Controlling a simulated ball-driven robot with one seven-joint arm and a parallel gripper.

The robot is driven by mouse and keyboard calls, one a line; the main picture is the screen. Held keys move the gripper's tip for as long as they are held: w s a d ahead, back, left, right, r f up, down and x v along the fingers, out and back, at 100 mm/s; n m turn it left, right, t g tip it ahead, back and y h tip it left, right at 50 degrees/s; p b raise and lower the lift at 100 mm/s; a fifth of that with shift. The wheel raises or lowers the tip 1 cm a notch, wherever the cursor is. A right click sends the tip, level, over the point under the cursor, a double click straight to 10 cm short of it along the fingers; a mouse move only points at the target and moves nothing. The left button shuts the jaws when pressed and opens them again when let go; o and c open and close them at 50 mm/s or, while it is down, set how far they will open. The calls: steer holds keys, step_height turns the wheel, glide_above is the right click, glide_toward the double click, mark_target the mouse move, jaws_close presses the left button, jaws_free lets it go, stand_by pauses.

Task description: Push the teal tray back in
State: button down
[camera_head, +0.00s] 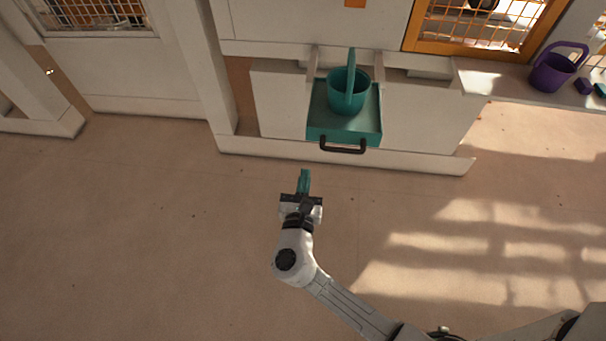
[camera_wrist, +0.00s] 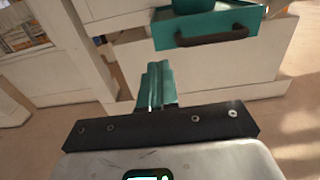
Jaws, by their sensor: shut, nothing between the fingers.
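The teal tray (camera_head: 319,126) sticks out from the white unit in the head view, with a dark handle (camera_head: 343,150) on its front. A teal bucket (camera_head: 346,97) with a raised handle stands on it. My gripper (camera_head: 304,173) is shut and empty, in front of the tray, a little left of its handle and apart from it. In the wrist view, my teal fingers (camera_wrist: 156,75) are together. The tray's front (camera_wrist: 166,38) and handle (camera_wrist: 212,37) show beyond them, up and to the right. The back of the tray is hidden by the bucket.
A low white ledge (camera_head: 350,162) runs along the floor below the tray. A white post (camera_head: 205,70) stands left of it. A purple bucket (camera_head: 552,74) stands on a surface at the right. The floor (camera_head: 150,230) around my gripper is clear.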

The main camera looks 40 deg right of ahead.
steer(key=x, duration=1.1)
steer(key=shift+w+d, duration=0.2)
steer(key=shift+d, duration=0.15)
steer(key=b, duration=1.2)
glide_toward(318, 82)
steer(key=w+d, duration=0.1)
steer(key=w+d+f, duration=0.1)
steer(key=d, duration=0.1)
steer(key=w+d, duration=0.1)
steer(key=shift+w+d+f, duration=0.2)
steer(key=shift+d+f, duration=0.15)
steer(key=shift+f, duration=0.05)
steer(key=shift+w+d+r+b, duration=0.1)
steer(key=shift+w+d+b, duration=0.25)
steer(key=shift+d, duration=0.1)
steer(key=shift+w+r, duration=0.15)
steer(key=shift+r, duration=0.1)
